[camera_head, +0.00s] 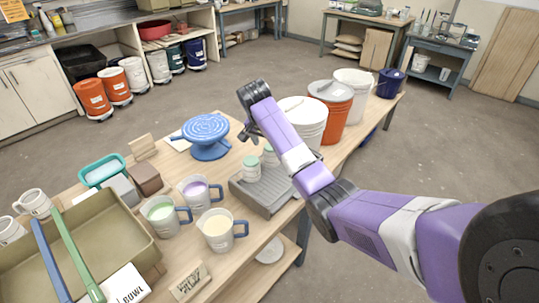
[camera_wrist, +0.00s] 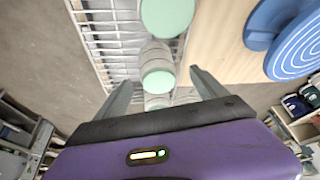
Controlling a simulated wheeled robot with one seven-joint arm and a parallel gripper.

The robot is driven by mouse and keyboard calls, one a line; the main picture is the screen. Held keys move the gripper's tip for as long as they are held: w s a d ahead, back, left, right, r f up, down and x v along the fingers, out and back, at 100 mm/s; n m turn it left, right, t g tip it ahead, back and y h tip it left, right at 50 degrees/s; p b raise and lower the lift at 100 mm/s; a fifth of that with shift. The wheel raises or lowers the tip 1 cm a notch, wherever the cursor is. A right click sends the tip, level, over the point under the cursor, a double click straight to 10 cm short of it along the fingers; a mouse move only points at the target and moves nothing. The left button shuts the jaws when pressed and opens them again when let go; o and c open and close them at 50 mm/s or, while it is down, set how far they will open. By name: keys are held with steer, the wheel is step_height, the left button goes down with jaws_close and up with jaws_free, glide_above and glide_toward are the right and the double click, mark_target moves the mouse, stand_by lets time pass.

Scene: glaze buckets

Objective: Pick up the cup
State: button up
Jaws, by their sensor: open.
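My gripper (camera_head: 247,132) is open and empty above the table; its fingers also show in the wrist view (camera_wrist: 162,86). In that view small pale jars with green tops (camera_wrist: 157,68) lie between and beyond the fingers, apart from them as far as I can tell. The jars (camera_head: 252,170) stand on a grey slatted tray (camera_head: 272,196). White cups (camera_head: 35,203) are at the far left. I cannot tell which cup is meant.
A blue banding wheel (camera_head: 206,134) stands behind the cups and also shows in the wrist view (camera_wrist: 298,45). White (camera_head: 304,118) and orange (camera_head: 333,104) buckets stand at the right. A large olive basin (camera_head: 120,226) with two long sticks fills the left front.

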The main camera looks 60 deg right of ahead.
steer(key=x, duration=0.3)
steer(key=p+x, duration=0.1)
steer(key=x, duration=0.1)
steer(key=shift+s+f, duration=0.25)
steer(key=shift+f, duration=0.15)
steer(key=c, duration=1.6)
steer(key=shift+r, duration=0.2)
steer(key=shift+c, duration=0.2)
